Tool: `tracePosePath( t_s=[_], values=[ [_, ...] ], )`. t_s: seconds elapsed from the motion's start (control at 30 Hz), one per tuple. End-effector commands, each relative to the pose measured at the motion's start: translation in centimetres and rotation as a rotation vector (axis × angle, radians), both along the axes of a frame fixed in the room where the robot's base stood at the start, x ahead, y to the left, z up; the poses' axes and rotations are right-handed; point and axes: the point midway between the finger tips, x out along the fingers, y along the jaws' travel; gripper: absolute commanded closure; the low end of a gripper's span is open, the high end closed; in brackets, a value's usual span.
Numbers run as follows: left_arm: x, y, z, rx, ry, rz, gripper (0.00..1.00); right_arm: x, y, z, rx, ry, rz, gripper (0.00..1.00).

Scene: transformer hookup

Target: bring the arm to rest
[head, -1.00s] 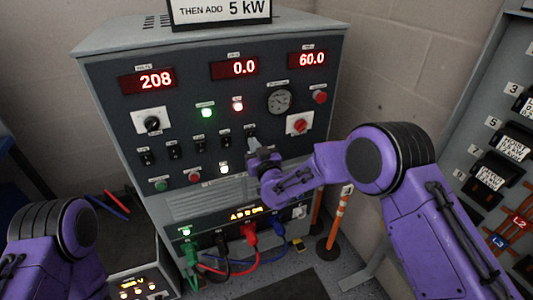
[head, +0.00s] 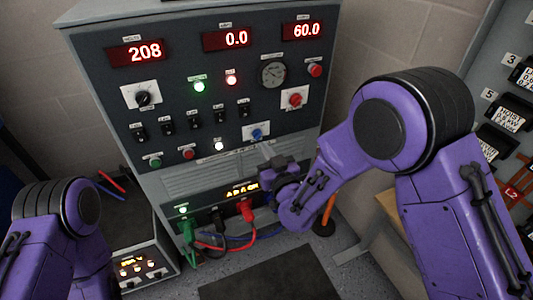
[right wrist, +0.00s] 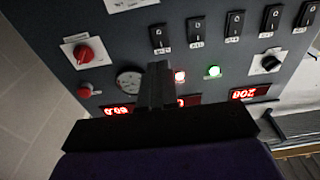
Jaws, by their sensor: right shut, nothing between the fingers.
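My right gripper (head: 268,152) is shut and empty, in front of the lower right of the grey test cabinet (head: 185,83). It seems to stand apart from the panel. In the right wrist view its closed fingers (right wrist: 157,86) point at the panel, which appears upside down. A blue knob (head: 257,133) on a white plate sits just above the gripper in the head view. My right arm (head: 385,130) reaches in from the right and hides part of the lower cabinet. My left arm (head: 60,215) shows at the lower left, but its gripper is out of frame.
Displays read 208 (head: 137,53), 0.0 (head: 227,40) and 60.0 (head: 302,31). Green, black and red plugs (head: 245,210) with cables hang at the cabinet's base. A small lit box (head: 135,268) stands lower left. A breaker panel (head: 510,115) is at right. A dark mat (head: 270,275) covers clear floor.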

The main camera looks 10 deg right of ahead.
Motion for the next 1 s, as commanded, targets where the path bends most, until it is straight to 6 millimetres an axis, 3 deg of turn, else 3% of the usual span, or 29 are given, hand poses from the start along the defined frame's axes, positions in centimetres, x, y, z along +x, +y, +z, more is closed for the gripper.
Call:
tracePosePath(
  t_s=[0.5, 0.57, 0.67, 0.77, 0.9, 1.0],
  values=[
    [0.0, 0.0, 0.0, 0.0, 0.0, 0.0, 0.4, -0.2, -0.2, -0.1, 0.014, 0.006, 0.0, 1.0],
    [0.0, 0.0, 0.0, 0.0, 0.0, 0.0, 0.4, -0.3, -0.2, -0.9, 0.057, 0.055, 0.001, 1.0],
    [0.0, 0.0, 0.0, 0.0, 0.0, 0.0, 0.4, -2.5, -3.7, -5.9, 0.132, 0.259, -0.087, 1.0],
    [0.0, 0.0, 0.0, 0.0, 0.0, 0.0, 0.4, -6.7, -8.1, -12.8, 0.191, 0.488, -0.219, 1.0],
    [0.0, 0.0, 0.0, 0.0, 0.0, 0.0, 0.4, -15.1, -13.6, -21.1, 0.239, 0.782, -0.421, 1.0],
    [0.0, 0.0, 0.0, 0.0, 0.0, 0.0, 0.4, -22.3, -16.8, -25.5, 0.244, 0.972, -0.566, 1.0]
  ],
)
